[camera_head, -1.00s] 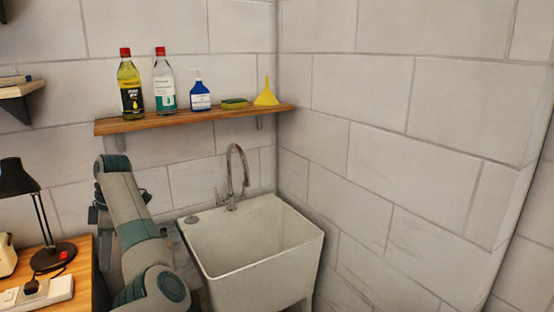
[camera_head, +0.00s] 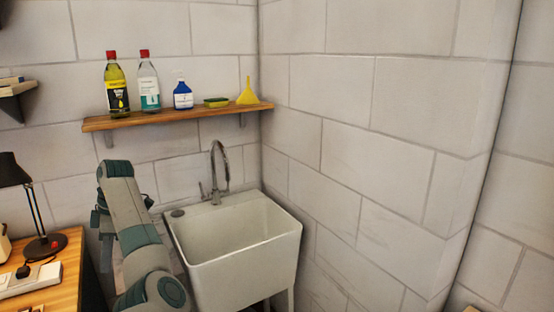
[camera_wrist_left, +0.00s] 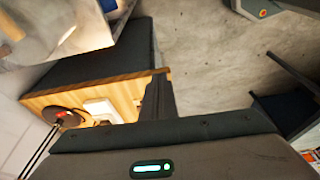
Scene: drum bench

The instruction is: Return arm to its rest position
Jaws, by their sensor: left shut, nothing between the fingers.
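My left arm rises from the bottom left of the head view, bent, with grey links and teal joints. It stands in front of the left side of the sink. Its gripper is mostly hidden behind the arm there. In the left wrist view my left gripper (camera_wrist_left: 158,88) shows as dark fingers, shut together with nothing between them. They point toward the edge of the wooden bench (camera_wrist_left: 125,92) and the grey floor. No task object is in its grasp. My right arm and gripper are in neither view.
A white sink (camera_head: 245,260) with a tap (camera_head: 223,165) stands right of the arm. A wooden shelf (camera_head: 180,117) above holds bottles, a sponge and a yellow funnel (camera_head: 247,93). A black lamp (camera_head: 12,171) and power strip (camera_head: 30,281) are on the bench at left.

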